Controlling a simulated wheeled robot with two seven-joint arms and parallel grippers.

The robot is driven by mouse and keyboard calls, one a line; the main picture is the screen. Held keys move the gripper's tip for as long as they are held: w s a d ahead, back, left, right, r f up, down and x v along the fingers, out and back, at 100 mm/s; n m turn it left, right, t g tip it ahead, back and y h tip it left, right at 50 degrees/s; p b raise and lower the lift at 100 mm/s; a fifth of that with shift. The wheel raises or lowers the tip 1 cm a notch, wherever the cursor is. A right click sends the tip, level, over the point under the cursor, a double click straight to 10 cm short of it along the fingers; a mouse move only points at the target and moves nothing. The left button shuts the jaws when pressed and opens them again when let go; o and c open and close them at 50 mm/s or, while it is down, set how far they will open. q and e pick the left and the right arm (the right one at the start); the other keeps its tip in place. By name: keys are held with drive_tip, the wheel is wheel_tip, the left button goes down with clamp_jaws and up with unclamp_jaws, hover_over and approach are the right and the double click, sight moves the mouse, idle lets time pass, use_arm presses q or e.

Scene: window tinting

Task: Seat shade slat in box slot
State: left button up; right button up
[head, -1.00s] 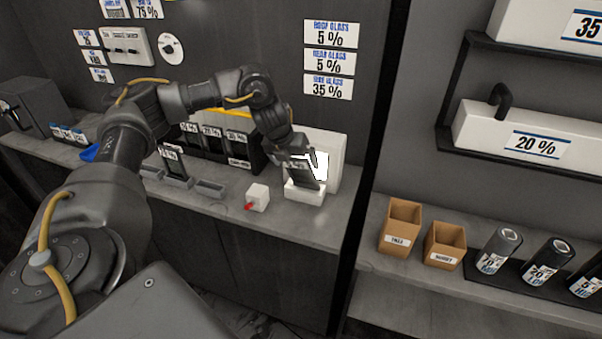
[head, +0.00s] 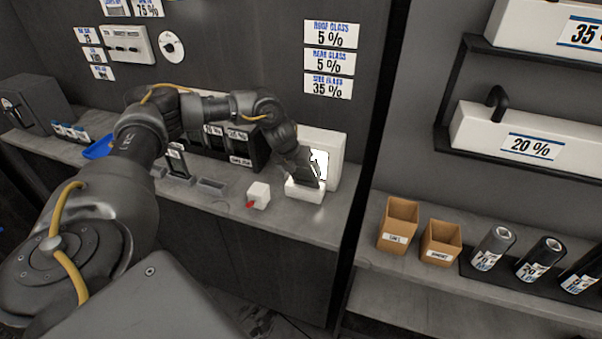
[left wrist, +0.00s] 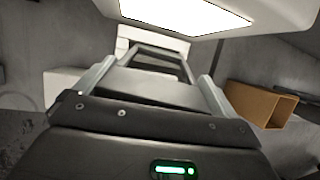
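My left gripper (head: 302,162) is at the white box (head: 304,193), in front of its upright white panel with a bright lit window (head: 319,161). In the left wrist view its two pale fingers (left wrist: 155,84) stand on either side of a dark framed slat (left wrist: 150,92) and appear closed on its edges. The slat points down toward the white box base. The slot and the slat's lower end are hidden, so I cannot tell how deep it sits. My right gripper is not in view.
A small white block with a red tip (head: 258,196) stands left of the box. Dark labelled slats (head: 236,146) stand in a rack behind my arm, with grey holders (head: 212,187) in front. Brown cartons (head: 440,243) and rolls stand on the right shelf, past a dark divider.

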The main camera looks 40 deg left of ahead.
use_arm(q)
drive_tip(key=c, duration=0.9)
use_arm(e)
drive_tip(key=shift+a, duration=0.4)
use_arm(q)
drive_tip(key=shift+r, duration=0.1)
drive_tip(key=shift+w+r, duration=0.1)
drive_tip(key=shift+r, duration=0.1)
wheel_tip(320, 180, up, 2)
drive_tip(key=shift+b, duration=0.4)
drive_tip(key=s+d+r+b, duration=0.3)
drive_tip(key=d+r, duration=0.7)
drive_tip(key=d, duration=0.3)
drive_tip(key=shift+s+d+r, duration=0.15)
drive_tip(key=shift+s+d, duration=0.2)
drive_tip(key=shift+d, duration=0.05)
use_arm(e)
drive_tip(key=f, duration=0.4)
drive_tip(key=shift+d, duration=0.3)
